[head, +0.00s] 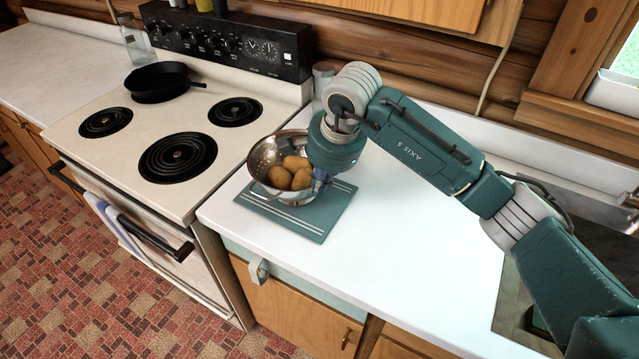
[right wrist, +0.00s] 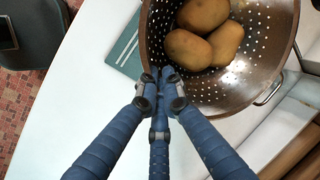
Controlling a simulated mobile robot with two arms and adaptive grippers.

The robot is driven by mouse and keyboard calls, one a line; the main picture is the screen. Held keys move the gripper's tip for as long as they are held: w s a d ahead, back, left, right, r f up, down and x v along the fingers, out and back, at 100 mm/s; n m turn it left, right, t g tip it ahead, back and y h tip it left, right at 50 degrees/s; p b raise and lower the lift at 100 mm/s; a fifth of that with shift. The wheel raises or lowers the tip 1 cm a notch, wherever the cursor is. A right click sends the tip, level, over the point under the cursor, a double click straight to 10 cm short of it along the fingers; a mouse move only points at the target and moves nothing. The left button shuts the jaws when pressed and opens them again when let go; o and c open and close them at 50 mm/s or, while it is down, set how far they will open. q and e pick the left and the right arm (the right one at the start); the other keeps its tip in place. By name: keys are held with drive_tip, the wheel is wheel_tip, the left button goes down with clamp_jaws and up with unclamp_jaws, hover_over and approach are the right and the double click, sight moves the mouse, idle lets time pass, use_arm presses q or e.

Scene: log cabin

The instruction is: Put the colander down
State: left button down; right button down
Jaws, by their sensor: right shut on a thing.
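The metal colander (head: 264,155) holds several brown potatoes (head: 281,177) and is over the teal striped mat (head: 318,218) on the white counter. It looks roughly upright; I cannot tell whether its base touches the mat. My right gripper (head: 319,183) is shut on the colander's right-hand rim, with its fingers partly hidden by the wrist. In the right wrist view the fingertips (right wrist: 161,76) pinch the rim of the perforated colander (right wrist: 262,50), and part of the mat (right wrist: 124,50) shows beside it. My left gripper is out of view.
The stove (head: 110,150) stands left of the counter, with a black skillet (head: 160,83) on a back burner. A glass jar (head: 323,75) stands behind the colander. The counter (head: 385,235) right of the mat is clear up to the sink (head: 508,300).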

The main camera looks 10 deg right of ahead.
drive_tip(key=shift+w+f, duration=0.1)
drive_tip(key=shift+f, duration=0.4)
drive_tip(key=shift+f, duration=0.2)
drive_tip(key=c, duration=1.9)
unclamp_jaws()
drive_tip(key=shift+r, duration=0.1)
